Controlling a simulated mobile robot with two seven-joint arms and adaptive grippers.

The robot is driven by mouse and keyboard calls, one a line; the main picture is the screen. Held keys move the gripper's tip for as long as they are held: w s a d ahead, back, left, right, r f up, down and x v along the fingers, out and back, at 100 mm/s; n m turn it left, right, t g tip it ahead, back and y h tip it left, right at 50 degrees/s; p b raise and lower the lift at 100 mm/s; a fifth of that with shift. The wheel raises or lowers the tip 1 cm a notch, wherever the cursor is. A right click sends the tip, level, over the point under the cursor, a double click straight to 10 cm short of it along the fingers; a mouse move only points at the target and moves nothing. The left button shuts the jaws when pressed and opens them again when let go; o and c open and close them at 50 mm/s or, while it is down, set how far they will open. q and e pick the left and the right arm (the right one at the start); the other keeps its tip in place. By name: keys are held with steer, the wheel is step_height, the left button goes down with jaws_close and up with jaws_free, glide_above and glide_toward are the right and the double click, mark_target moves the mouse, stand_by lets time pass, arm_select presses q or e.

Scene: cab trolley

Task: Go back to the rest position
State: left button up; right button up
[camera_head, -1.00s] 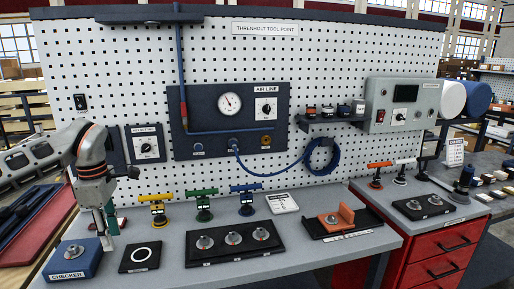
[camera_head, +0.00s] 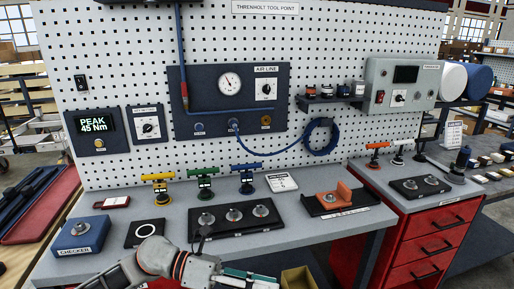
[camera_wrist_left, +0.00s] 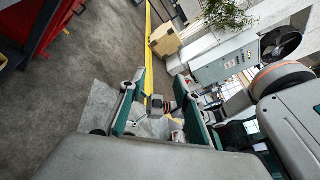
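My left arm comes in low at the bottom of the head view, in front of the bench's front edge. Its left gripper (camera_head: 252,275) shows teal fingers pointing right, partly cut by the frame's bottom edge. In the left wrist view the two fingers (camera_wrist_left: 163,92) stand apart, and I see nothing held between them. The grey workbench (camera_head: 180,213) lies beyond the gripper. My right gripper is in neither view.
On the bench are a blue checker box (camera_head: 80,236), a black socket tray (camera_head: 270,224), T-handled tools in yellow (camera_head: 158,178), green (camera_head: 203,171) and blue (camera_head: 246,168), and an orange block (camera_head: 335,197). A red drawer cabinet (camera_head: 430,240) stands right. A display (camera_head: 95,125) reads PEAK 45 Nm.

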arm_select(q)
steer(key=w+a+f+n+t+y, duration=0.2)
steer(key=a+f+n+t, duration=0.2)
steer(key=n+t, duration=0.8)
steer(key=w+a+f+n+t+y, duration=0.25)
steer(key=a+n+t, duration=0.3)
steer(key=n, duration=1.15)
steer(key=s+a+f+n+g+y, duration=0.1)
steer(key=s+a+f+n+y, duration=0.1)
steer(key=s+a+f+n, duration=0.2)
steer(key=s+a+f+n+g+y, duration=0.2)
steer(key=s+a+f+n+y, duration=0.1)
steer(key=f, duration=0.7)
steer(key=s+a+f+n+g+y, duration=0.1)
steer(key=s+a+f+n+y, duration=0.2)
steer(key=s+a+f+n, duration=0.2)
steer(key=s+f+n, duration=0.1)
steer(key=s+f, duration=0.1)
steer(key=s, duration=0.1)
steer(key=shift+s+f, duration=0.3)
steer(key=shift+f, duration=0.1)
steer(key=shift+g+y, duration=0.25)
